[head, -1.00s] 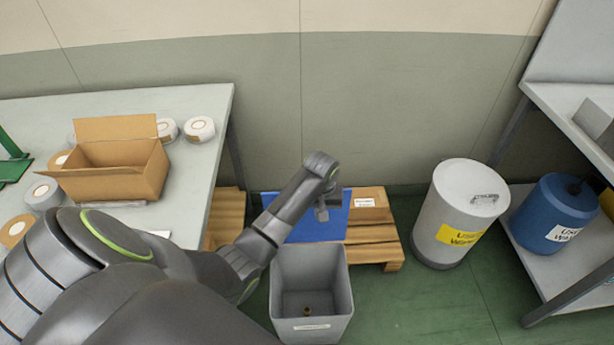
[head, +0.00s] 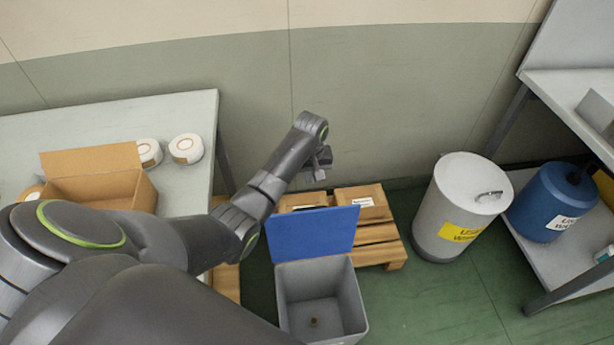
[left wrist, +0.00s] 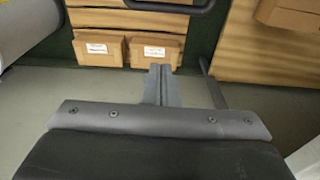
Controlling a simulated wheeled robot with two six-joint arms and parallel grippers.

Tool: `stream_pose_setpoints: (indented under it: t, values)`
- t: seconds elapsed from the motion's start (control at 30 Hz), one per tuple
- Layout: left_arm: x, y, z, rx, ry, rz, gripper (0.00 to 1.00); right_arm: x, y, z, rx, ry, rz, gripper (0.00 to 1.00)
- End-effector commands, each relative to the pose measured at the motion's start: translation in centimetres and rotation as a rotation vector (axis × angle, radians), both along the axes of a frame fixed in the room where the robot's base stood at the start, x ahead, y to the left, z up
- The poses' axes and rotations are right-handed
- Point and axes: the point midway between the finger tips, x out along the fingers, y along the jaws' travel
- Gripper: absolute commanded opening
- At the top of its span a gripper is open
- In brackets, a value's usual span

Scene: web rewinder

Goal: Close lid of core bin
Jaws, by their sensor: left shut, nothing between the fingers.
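The core bin (head: 320,300) is an open-topped grey bin on the green floor, with a small brown thing at its bottom. Its blue lid (head: 312,232) stands open at the bin's back edge, facing me. My left gripper (head: 320,163) is above and beyond the lid's top edge in the head view, apart from it as far as I can tell. In the left wrist view its fingers (left wrist: 161,86) are together and empty. Neither the bin nor its lid can be made out in the left wrist view. My right gripper is not in view.
Behind the lid, boxes (head: 362,203) sit on a wooden pallet (head: 380,247). A grey drum (head: 455,210) with a yellow label stands right of it. A blue container (head: 550,205) is on the right shelf. A worktable (head: 150,113) with a carton (head: 97,180) is at left.

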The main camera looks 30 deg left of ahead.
Motion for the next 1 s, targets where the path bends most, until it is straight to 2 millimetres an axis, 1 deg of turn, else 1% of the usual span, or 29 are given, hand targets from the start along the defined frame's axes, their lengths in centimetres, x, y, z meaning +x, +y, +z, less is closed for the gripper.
stream_pose_setpoints:
  t: [0.03,0.1,0.37,0.4,0.43,0.6,0.8,1.0]
  values:
    - [0.0,0.0,-1.2,0.000,0.005,0.000,0.00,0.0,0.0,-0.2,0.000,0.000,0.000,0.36]
    - [0.1,0.1,-2.6,-0.001,0.004,0.000,0.00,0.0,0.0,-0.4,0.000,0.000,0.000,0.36]
    - [0.5,0.4,-7.4,0.000,0.004,0.001,0.00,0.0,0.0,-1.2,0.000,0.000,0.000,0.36]
    - [0.3,0.2,-7.4,-0.001,0.002,-0.001,0.00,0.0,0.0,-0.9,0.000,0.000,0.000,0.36]
    - [-0.1,-0.2,-6.9,-0.002,0.001,-0.002,0.00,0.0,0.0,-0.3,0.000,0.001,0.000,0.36]
    - [-1.8,-1.3,-6.4,-0.001,0.000,-0.002,0.00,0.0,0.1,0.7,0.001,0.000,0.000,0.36]
    - [-2.6,-1.9,-6.3,0.000,0.000,-0.001,0.00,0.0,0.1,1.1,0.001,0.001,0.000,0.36]
    - [-2.7,-1.9,-6.3,0.000,0.000,0.000,0.00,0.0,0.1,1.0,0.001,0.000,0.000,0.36]
